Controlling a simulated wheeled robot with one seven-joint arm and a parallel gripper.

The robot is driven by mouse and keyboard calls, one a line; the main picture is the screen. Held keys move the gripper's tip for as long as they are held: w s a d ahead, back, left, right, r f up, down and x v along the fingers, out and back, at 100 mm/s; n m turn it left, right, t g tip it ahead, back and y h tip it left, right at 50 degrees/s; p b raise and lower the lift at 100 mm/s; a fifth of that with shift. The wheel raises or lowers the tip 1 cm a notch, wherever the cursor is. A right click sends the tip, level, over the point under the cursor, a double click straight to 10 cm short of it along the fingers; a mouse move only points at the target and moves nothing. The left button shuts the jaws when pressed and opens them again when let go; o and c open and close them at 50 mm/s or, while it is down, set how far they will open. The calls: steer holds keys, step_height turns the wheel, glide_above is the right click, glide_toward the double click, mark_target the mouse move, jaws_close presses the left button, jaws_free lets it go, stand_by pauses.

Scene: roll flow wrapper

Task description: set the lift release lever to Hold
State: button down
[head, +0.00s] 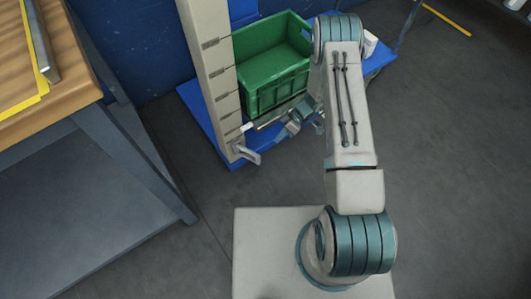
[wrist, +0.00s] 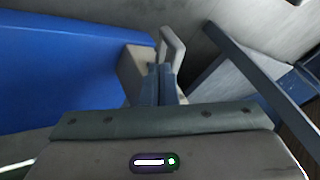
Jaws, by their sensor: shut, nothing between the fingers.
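The lift release lever (head: 249,156) is a light grey handle at the foot of the cream column (head: 207,62) in the head view. My gripper (head: 284,134) is low in front of the green crate, to the right of the lever. Its fingers (wrist: 160,68) are shut and empty. No Hold marking is readable.
The green crate (head: 270,88) sits on a blue platform (head: 195,103) behind my gripper. A workbench with a wooden top (head: 62,92) and grey legs stands at the left. The dark floor (head: 445,150) on the right is clear.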

steer(key=b+x, duration=0.3)
steer(key=x, duration=0.7)
steer(key=shift+s+a, duration=0.1)
steer(key=shift+s, duration=0.05)
stand_by(0.4)
